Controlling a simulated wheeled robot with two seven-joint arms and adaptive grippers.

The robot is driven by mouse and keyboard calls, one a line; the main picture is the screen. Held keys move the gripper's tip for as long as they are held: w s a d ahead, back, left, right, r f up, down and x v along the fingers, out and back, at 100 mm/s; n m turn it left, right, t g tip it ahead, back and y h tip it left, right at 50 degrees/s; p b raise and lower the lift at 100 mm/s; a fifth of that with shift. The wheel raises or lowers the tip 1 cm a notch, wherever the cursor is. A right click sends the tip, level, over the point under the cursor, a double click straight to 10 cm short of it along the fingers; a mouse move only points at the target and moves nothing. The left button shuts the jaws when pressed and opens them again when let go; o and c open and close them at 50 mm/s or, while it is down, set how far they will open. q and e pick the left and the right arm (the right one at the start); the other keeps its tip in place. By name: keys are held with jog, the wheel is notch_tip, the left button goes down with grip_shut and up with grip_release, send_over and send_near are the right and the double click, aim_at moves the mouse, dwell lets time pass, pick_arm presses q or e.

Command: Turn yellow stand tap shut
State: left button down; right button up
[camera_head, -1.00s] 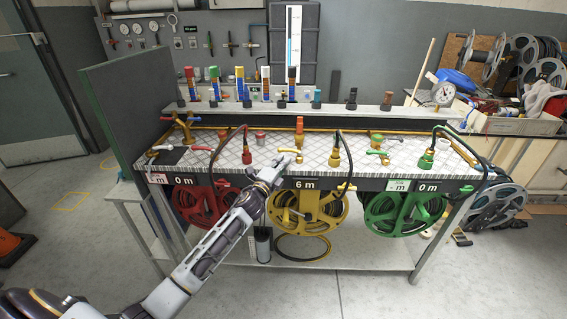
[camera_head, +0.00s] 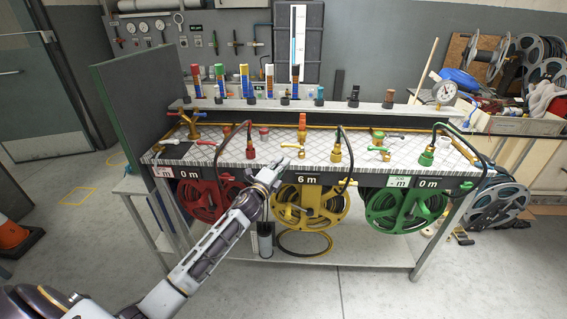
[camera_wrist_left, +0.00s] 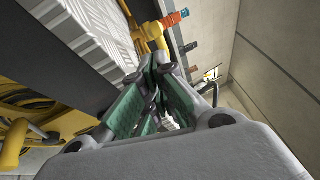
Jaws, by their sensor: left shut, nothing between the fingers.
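The yellow stand tap (camera_head: 301,151) is at the middle of the bench's patterned top, above the yellow reel (camera_head: 325,198) and its "6 m" label.
A red reel (camera_head: 206,200) and a green reel (camera_head: 398,208) flank the yellow one. A brass nozzle with black hose (camera_head: 337,152) stands right of the tap. An upright dark panel (camera_head: 145,110) closes the bench's left end. Floor in front is clear.

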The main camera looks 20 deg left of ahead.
pick_arm(q)
jog(key=s+a+f, duration=0.1)
jog(key=s+a, duration=0.2)
jog(key=s, duration=0.4)
jog(key=shift+s+a, duration=0.3)
jog(key=shift+s, duration=0.05)
pick_arm(e)
jog(key=shift+w+a+r, duration=0.1)
jog(key=shift+w, duration=0.2)
pick_arm(q)
jog(key=shift+f, duration=0.1)
pick_arm(e)
jog(key=shift+s, duration=0.3)
